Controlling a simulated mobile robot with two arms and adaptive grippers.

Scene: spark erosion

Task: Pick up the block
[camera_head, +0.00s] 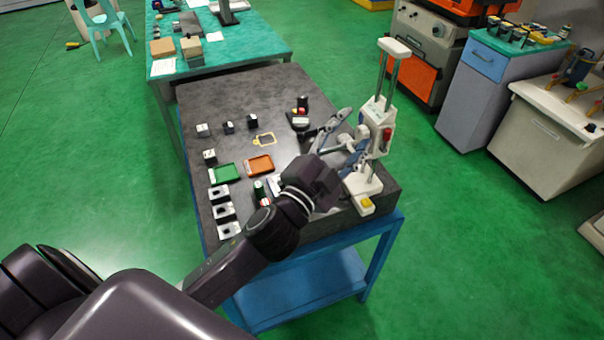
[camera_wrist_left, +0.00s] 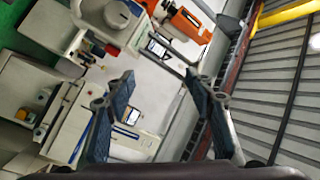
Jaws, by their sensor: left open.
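Several small dark and pale blocks stand on the grey stone table top (camera_head: 190,100); I cannot tell which one is meant. A back row holds a block (camera_head: 203,130), a second block (camera_head: 228,126) and a third block (camera_head: 253,121). Another block (camera_head: 210,156) stands nearer, at the left edge. My left gripper (camera_head: 350,137) is open over the right part of the table, beside the white height gauge (camera_head: 378,122), well right of these blocks. In the left wrist view my spread fingers (camera_wrist_left: 159,76) have nothing between them; machines show beyond. My right gripper is not in view.
A green tray (camera_head: 224,173) and an orange tray (camera_head: 259,164) lie mid-table. Metal blocks with holes (camera_head: 224,212) line the near left edge. A dial stand (camera_head: 299,121) is at the back. My arm hides part of the near table. The back left top is clear.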

